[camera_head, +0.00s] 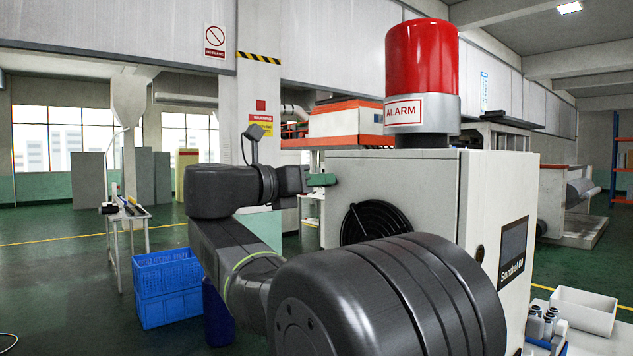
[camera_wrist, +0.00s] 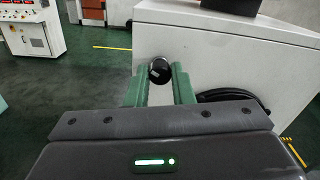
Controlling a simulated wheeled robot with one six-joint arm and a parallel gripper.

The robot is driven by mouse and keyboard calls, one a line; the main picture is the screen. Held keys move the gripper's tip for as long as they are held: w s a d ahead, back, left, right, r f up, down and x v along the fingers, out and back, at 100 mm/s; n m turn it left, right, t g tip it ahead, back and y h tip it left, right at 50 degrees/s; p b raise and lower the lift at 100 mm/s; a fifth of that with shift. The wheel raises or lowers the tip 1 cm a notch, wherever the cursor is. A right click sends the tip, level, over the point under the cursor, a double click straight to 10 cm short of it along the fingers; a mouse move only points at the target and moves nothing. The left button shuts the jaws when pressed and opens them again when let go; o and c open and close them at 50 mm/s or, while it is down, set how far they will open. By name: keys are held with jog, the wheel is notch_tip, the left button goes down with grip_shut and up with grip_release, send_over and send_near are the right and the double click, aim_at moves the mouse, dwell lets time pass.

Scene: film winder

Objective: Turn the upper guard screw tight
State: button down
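The upper guard screw (camera_wrist: 160,71) is a dark round knob at the upper left of the pale machine cabinet's face in the wrist view. My gripper (camera_wrist: 161,78) has its two green fingers on either side of the knob, with no clear gap at its sides, so it looks shut on it. In the head view my gripper (camera_head: 321,180) points right at the upper left edge of the cabinet (camera_head: 410,180). The screw is hidden there.
A red alarm lamp (camera_head: 421,62) stands on top of the cabinet. Blue crates (camera_head: 167,288) sit on the floor at the left. The floor left of the cabinet is mostly open.

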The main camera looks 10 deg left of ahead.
jog(key=shift+m, duration=0.3)
jog(key=m+b, duration=0.4)
jog(key=m, duration=0.7)
jog(key=m+b, duration=0.5)
jog(key=m, duration=0.7)
jog(key=shift+d+f, duration=0.1)
jog(key=shift+f, duration=0.1)
jog(key=shift+m, duration=0.3)
jog(key=c, duration=1.3)
grip_release()
jog(key=shift+o, duration=0.2)
jog(key=shift+s, duration=0.15)
jog(key=b+v, duration=0.1)
jog(key=v, duration=1.2)
jog(key=shift+s+a, duration=0.2)
jog(key=shift+a, duration=0.1)
